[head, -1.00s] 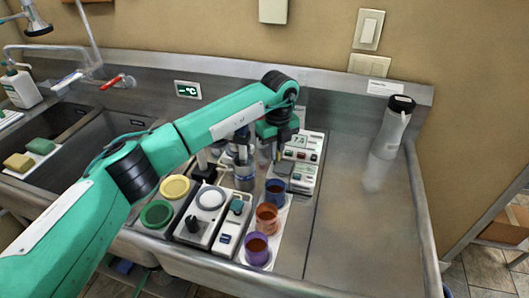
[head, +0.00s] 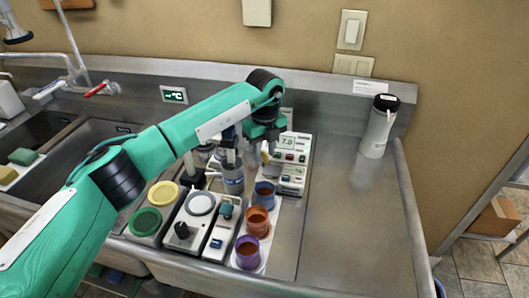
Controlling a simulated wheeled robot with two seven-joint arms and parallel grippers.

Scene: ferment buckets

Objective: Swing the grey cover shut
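I cannot clearly make out a grey cover; a pale grey round disc (head: 201,203) lies flat on a white device with a black knob. My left gripper (head: 268,152) points down beside the meter reading 7.0 (head: 290,146), behind the row of small buckets. Its fingers are small and partly hidden by its own wrist, so I cannot tell if they are open. The blue bucket (head: 265,193), orange bucket (head: 258,221) and purple bucket (head: 248,253) stand in a row on a white strip. My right gripper is not in view.
Yellow (head: 162,194) and green (head: 145,222) round containers stand left of the disc device. A blue-labelled bottle (head: 233,180) stands partly under my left arm. The steel counter (head: 345,220) on the right is clear.

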